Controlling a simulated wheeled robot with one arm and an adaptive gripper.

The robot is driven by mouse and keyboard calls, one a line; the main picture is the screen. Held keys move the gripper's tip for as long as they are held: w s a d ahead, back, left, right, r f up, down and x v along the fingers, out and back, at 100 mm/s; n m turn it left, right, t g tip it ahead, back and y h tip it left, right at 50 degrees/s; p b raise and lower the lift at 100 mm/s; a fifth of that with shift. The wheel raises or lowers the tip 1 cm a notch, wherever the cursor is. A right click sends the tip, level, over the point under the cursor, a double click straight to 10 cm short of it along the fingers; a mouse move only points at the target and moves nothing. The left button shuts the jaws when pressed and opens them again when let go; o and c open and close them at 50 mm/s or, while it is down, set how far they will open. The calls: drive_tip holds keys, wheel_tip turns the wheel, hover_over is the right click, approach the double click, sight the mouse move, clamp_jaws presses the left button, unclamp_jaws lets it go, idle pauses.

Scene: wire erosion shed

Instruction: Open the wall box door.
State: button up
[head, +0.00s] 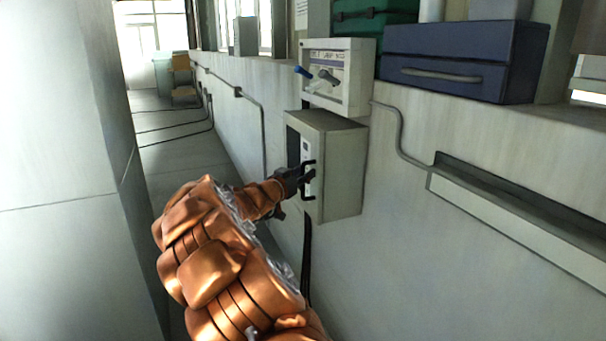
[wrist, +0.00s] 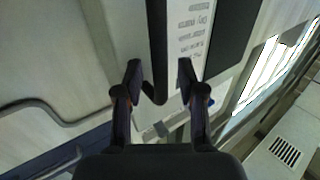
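The grey wall box (head: 340,172) is mounted on the wall below a white control panel. Its narrow front face carries a dark strip, a pale label and a black bracket handle (head: 307,195). The door looks shut, though its edge is hard to see. My gripper (head: 300,176) is at the handle in the head view, and its fingertips are partly lost against it. In the wrist view my gripper (wrist: 160,74) has its two fingers apart.
The white panel (head: 338,78) with a blue-tipped lever projects just above the box. A blue toolbox (head: 460,62) and a green case (head: 372,20) stand on the ledge. Conduit runs along the wall. A pale wall or column (head: 60,170) bounds the aisle at left.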

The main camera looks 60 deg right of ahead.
drive_tip(key=shift+c, duration=0.3)
clamp_jaws()
idle(0.5)
